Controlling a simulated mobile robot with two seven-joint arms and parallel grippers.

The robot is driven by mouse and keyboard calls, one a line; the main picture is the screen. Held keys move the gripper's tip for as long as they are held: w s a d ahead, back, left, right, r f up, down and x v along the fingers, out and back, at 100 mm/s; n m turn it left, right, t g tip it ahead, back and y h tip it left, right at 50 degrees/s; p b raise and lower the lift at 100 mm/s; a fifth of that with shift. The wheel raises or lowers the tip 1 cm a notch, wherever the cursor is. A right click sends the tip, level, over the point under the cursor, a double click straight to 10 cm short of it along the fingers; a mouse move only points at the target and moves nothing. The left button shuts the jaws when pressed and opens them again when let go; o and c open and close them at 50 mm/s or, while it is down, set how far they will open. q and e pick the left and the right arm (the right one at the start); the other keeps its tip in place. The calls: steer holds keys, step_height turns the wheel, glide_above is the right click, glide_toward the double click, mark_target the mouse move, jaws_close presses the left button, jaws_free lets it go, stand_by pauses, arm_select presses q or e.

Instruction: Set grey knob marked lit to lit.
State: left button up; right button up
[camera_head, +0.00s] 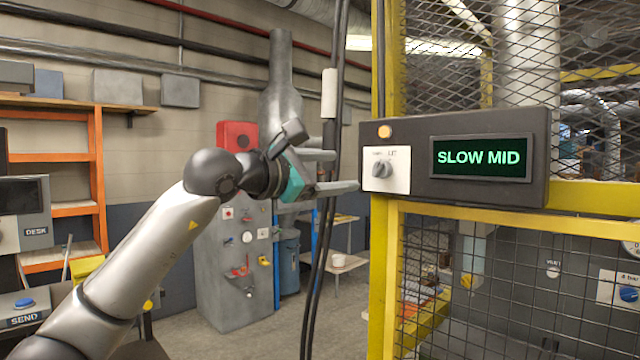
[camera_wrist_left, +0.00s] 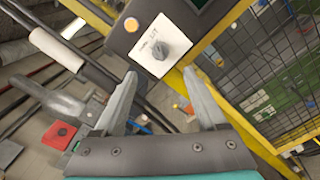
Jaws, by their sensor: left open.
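The grey knob (camera_head: 382,169) sits on a white plate (camera_head: 400,182) at the left end of a dark control box. The plate carries small lettering above the knob; "LIT" is readable at the upper right. The knob also shows in the left wrist view (camera_wrist_left: 160,49), beyond the fingertips. My left gripper (camera_head: 346,171) is open, its fingers pointing right at the plate, just short of the knob. In the left wrist view the two fingers (camera_wrist_left: 161,82) are spread with nothing between them. My right gripper is not in view.
The box holds a display (camera_head: 481,158) reading "SLOW MID" and an amber lamp (camera_head: 384,131) above the knob. A yellow frame (camera_head: 384,270) with wire mesh stands below and behind it. Black cables (camera_head: 325,230) hang close by my left gripper. A grey cabinet (camera_head: 232,270) stands behind.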

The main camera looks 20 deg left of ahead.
arm_select(q)
steer(key=v, duration=0.3)
steer(key=shift+s+b, duration=0.15)
steer(key=shift+b, duration=0.2)
